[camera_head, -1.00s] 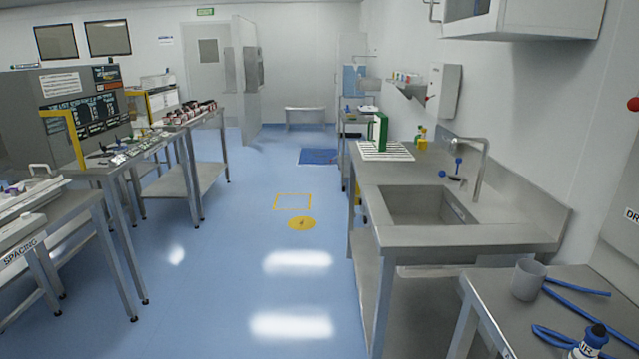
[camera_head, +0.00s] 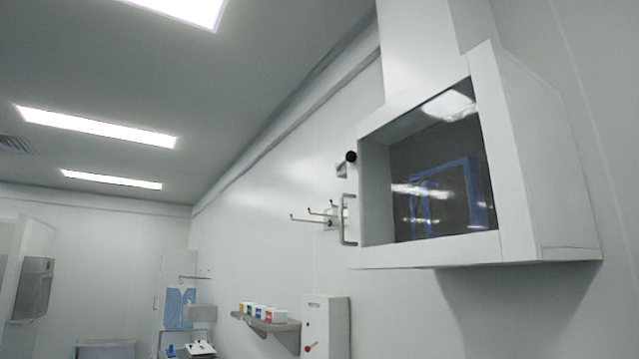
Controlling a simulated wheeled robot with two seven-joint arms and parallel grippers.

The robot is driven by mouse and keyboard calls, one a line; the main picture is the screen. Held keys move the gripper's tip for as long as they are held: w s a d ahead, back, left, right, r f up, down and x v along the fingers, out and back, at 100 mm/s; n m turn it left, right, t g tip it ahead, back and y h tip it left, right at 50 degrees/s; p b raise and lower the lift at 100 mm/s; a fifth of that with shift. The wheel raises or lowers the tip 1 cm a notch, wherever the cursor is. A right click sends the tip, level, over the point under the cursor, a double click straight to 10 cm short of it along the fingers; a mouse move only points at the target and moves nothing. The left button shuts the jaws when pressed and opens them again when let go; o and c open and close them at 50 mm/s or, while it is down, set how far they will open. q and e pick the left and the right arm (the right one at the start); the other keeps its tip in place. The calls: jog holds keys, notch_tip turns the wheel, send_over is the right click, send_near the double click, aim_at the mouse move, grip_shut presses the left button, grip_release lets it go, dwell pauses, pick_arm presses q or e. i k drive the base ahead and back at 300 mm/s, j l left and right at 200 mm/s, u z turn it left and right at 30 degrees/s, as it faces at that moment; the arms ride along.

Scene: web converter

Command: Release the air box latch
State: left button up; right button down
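A white box with a dark glass front (camera_head: 435,190) hangs high on the right wall; it looks like the air box, though no label shows. A black ball knob (camera_head: 351,156) on a short bracket sits at its left side, near the upper left corner; it may be the latch. A grey bar handle (camera_head: 346,220) stands out below the knob at the box's left edge. The front looks closed. Blue shapes show in the glass, as reflections or contents; I cannot tell which. Neither of my grippers is in view.
Wall hooks (camera_head: 312,216) stick out left of the box. Below are a shelf with several small coloured boxes (camera_head: 268,318) and a white wall cabinet with a red knob (camera_head: 326,325). The space before the box looks clear; the floor is out of view.

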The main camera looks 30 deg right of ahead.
aim_at(350, 157)
jog(key=i+z, duration=0.25)
jog(key=i, duration=0.15)
jog(key=i+j+z, duration=0.55)
jog(key=i, duration=0.15)
jog(key=l, duration=0.1)
